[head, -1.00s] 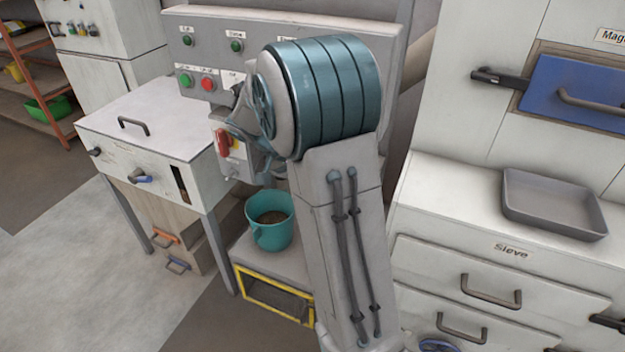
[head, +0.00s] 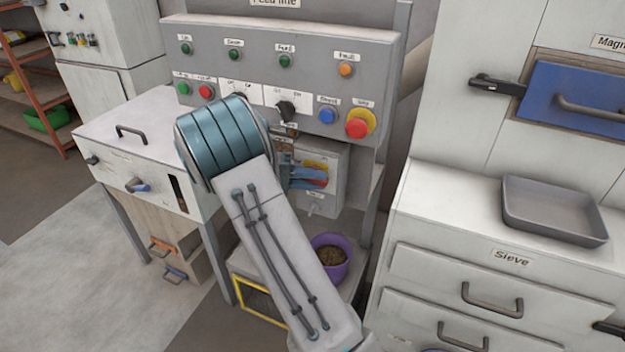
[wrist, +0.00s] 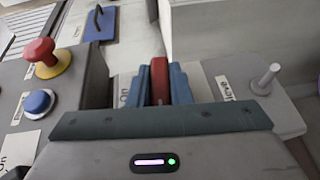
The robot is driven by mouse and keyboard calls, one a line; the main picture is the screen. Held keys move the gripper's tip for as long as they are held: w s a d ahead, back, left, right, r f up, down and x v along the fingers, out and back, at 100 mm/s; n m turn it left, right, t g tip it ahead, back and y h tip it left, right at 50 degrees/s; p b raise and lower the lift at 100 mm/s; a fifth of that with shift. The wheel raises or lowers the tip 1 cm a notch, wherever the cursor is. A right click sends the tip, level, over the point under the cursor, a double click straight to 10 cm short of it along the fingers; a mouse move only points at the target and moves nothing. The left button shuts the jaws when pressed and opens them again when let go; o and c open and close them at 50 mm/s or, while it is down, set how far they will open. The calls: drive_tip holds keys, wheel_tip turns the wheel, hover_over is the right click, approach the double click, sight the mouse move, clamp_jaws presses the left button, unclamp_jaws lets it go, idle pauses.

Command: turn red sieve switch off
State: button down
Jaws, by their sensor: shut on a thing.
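The red switch handle (head: 319,183) sits on a yellow plate on a grey box below the control panel. My gripper (head: 305,178) reaches it from the left. In the wrist view, the two blue fingers of my gripper (wrist: 161,88) are shut on the red handle (wrist: 159,78), one on each side. The handle points away from the camera there. In the head view the fingers cover part of the handle. The small label on the box is too blurred to read for certain.
The grey panel above carries a red emergency button (head: 357,126) on yellow, a blue button (head: 327,115) and a black knob (head: 286,108). A purple bucket (head: 331,262) of pellets stands below the box. The white sieve cabinet (head: 470,225) bounds the right side.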

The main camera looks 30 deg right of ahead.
drive_tip(key=shift+g+h, duration=0.3)
drive_tip(key=shift+h, duration=0.1)
drive_tip(key=shift+n, duration=0.3)
drive_tip(key=c, duration=1.3)
unclamp_jaws()
drive_tip(key=shift+a+h, duration=0.1)
drive_tip(key=shift+h, duration=0.2)
drive_tip(key=b+v, duration=0.1)
drive_tip(key=v, duration=1.2)
drive_tip(key=shift+w+a+r+b, duration=0.1)
drive_tip(key=shift+w+a+b, duration=0.15)
drive_tip(key=shift+b, duration=0.1)
drive_tip(key=shift+s+d, duration=0.1)
